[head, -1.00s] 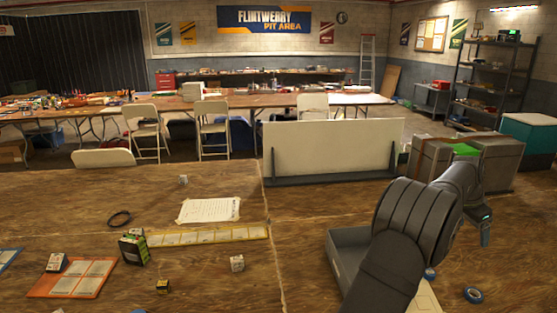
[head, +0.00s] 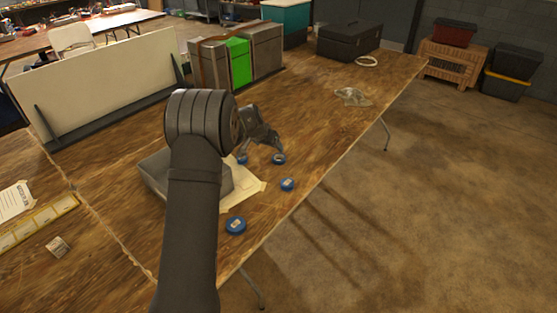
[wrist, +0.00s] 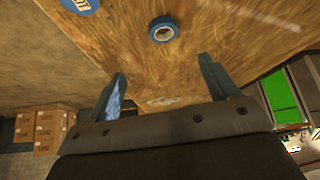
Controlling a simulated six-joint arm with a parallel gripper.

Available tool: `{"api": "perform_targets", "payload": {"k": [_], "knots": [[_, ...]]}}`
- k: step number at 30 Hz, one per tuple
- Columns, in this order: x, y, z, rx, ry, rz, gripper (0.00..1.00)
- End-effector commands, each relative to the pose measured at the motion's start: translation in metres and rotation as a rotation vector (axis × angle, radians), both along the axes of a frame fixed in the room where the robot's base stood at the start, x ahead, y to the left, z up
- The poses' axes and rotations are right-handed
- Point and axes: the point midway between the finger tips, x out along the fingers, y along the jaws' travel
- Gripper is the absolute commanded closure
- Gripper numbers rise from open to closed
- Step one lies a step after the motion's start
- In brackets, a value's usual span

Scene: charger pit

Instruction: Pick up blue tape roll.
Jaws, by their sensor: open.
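Several blue tape rolls lie on the wooden table (head: 320,100). One lies near the front edge (head: 236,225), one further back (head: 287,184), and smaller blue rounds show beside my gripper's fingers (head: 279,159). My gripper (head: 262,154) points down low over the table, open. Its exact height is unclear. In the wrist view, the open fingers (wrist: 162,82) have bare wood between them.
A grey tray (head: 150,180) and a pale sheet (head: 247,190) lie partly behind my arm. Right of the table is open floor.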

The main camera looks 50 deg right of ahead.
Motion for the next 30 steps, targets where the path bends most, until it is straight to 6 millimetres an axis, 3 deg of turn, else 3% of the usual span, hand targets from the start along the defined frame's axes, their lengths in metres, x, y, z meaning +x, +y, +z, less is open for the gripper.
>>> {"api": "perform_targets", "payload": {"k": [15,30], "knots": [[0.009,-0.047,-0.075,0.003,0.002,-0.002,0.21],[0.018,-0.069,-0.103,0.003,0.0,-0.002,0.21]]}}
